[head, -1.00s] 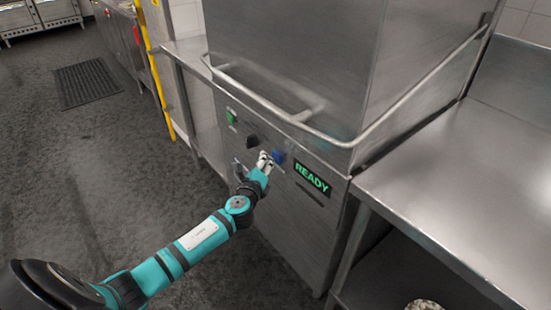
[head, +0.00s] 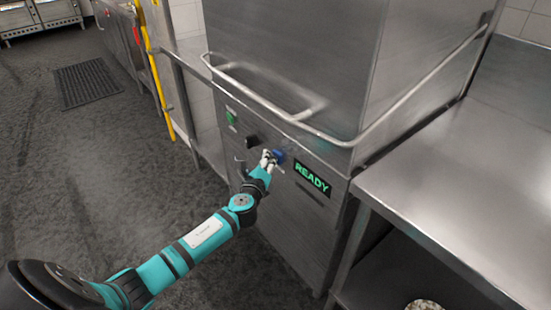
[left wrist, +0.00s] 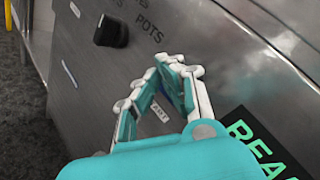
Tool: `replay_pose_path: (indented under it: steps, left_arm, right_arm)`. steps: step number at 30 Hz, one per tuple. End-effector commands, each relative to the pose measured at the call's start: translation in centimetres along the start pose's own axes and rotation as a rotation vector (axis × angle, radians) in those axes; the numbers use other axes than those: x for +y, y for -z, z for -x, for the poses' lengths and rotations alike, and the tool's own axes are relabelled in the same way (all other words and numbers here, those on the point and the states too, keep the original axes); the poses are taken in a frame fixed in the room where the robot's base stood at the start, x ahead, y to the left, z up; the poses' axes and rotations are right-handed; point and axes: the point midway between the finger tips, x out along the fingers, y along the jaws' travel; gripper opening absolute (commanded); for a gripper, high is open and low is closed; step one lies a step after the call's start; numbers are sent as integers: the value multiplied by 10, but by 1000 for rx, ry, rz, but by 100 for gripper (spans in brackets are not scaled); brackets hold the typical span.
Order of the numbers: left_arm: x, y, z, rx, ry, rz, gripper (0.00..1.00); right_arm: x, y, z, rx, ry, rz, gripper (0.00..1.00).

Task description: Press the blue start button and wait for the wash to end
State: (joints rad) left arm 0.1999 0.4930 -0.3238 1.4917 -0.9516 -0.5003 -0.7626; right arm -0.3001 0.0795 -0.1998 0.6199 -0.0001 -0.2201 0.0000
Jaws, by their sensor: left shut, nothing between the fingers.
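The blue start button (head: 279,156) is on the front panel of the steel dishwasher (head: 290,215), left of the display (head: 312,179), which reads READY in green. My left gripper (head: 268,155) is shut and empty, its fingertips at the left edge of the button in the head view; I cannot tell whether they touch it. In the left wrist view the shut fingers (left wrist: 172,62) hide nearly all of the button, and part of the display (left wrist: 255,145) shows at the lower right. My right gripper is not in view.
A green button (head: 231,117) and a black knob (head: 251,141) sit left of the blue button; the knob also shows in the left wrist view (left wrist: 111,31). A bent handle bar (head: 270,102) runs above the panel. A steel table (head: 465,185) stands at right.

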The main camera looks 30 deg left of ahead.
Motion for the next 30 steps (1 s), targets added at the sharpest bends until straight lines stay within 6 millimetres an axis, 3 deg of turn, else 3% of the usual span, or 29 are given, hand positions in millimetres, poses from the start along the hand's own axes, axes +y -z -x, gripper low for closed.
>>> replay_pose_path:
  steps: [21,30]
  left_arm:
    - [-2,2,-4,1,0,0,0]
    - [3,-3,6,1,0,-1,0]
  right_arm:
    - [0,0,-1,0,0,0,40]
    - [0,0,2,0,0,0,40]
